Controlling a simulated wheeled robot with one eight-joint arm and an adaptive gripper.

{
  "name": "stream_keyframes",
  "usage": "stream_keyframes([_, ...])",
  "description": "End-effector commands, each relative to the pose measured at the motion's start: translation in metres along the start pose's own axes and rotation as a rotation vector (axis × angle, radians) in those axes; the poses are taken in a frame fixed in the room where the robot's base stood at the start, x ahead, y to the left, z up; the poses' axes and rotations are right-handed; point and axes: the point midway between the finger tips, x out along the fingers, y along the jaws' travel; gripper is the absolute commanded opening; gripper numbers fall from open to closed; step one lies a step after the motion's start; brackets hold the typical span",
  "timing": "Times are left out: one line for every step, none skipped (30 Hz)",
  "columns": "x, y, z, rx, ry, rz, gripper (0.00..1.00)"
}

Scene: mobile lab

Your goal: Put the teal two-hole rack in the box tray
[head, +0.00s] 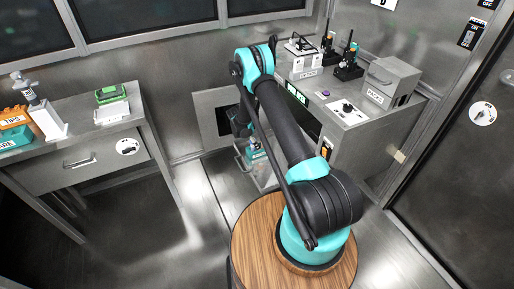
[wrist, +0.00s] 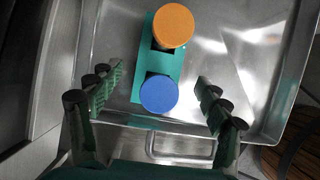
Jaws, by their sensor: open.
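The teal two-hole rack (wrist: 140,84) lies in a shiny metal tray (wrist: 262,98) with a handle on its near side. My gripper (wrist: 159,80) is open, one finger to each side of the rack, with clear gaps and no contact that I can see. In the head view my gripper (head: 247,145) reaches down by the low metal cabinet, and my arm partly hides the tray there. I cannot tell whether this tray is the box tray.
A bench (head: 350,110) at the right holds a grey box (head: 390,80) and several devices. A side table (head: 80,150) at the left carries a green-topped rack (head: 111,97), a pipette stand and tip boxes. A round wooden top (head: 255,255) lies under my arm base. The floor between is clear.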

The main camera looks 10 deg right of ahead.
Motion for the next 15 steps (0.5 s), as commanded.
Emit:
stream_keyframes([-0.012,0.0,0.0,-0.001,0.0,0.0,0.77])
stream_keyframes([-0.017,0.0,0.0,0.0,0.0,0.0,0.77])
stream_keyframes([-0.024,0.0,0.0,0.0,0.0,0.0,0.77])
stream_keyframes([-0.029,0.0,0.0,0.0,0.0,0.0,0.77])
stream_keyframes([-0.033,0.0,0.0,0.0,0.0,0.0,0.77])
stream_keyframes([-0.038,0.0,0.0,0.0,0.0,0.0,0.77])
stream_keyframes([-0.042,0.0,0.0,0.0,0.0,0.0,0.77])
stream_keyframes([-0.045,0.0,0.0,0.0,0.0,0.0,0.77])
stream_keyframes([-0.048,0.0,0.0,0.0,0.0,0.0,0.77])
stream_keyframes([-0.051,0.0,0.0,0.0,0.0,0.0,0.77])
stream_keyframes([-0.052,0.0,0.0,0.0,0.0,0.0,0.77])
stream_keyframes([-0.055,0.0,0.001,0.002,0.0,0.0,0.77])
stream_keyframes([-0.057,0.0,0.002,0.007,0.001,0.001,0.77])
stream_keyframes([-0.06,-0.001,0.003,0.014,0.003,0.002,0.77])
stream_keyframes([-0.066,-0.002,0.006,0.03,0.006,0.004,0.77])
